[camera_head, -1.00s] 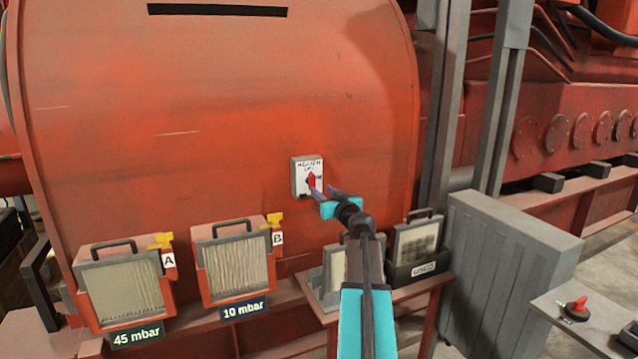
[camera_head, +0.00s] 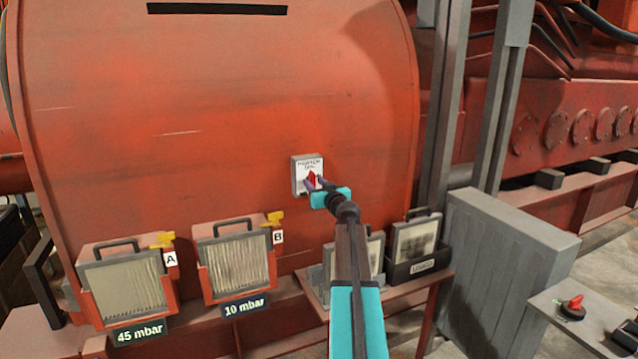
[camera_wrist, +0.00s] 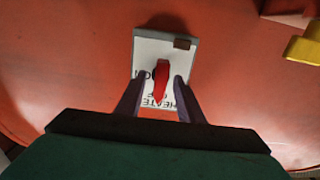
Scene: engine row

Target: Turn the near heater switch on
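The heater switch (camera_head: 299,178) is a white-faced box with a red knob on the red engine wall. In the wrist view the switch plate (camera_wrist: 150,50) appears with its lettering upside down, and the red knob (camera_wrist: 161,80) lies nearly in line with the plate's long side. My gripper (camera_head: 318,184) is at the switch, with its two purple fingers on either side of the knob. In the wrist view my gripper (camera_wrist: 157,95) is open, with a gap between each finger and the knob. Part of the lettering is hidden by the knob and fingers.
Two filter panels, one marked A (camera_head: 125,290) and one marked B (camera_head: 236,265), with yellow handles, hang at lower left. A black bin (camera_head: 415,262) stands on a red bench. A grey cabinet (camera_head: 505,270) and another red knob (camera_head: 575,306) on a table are at right.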

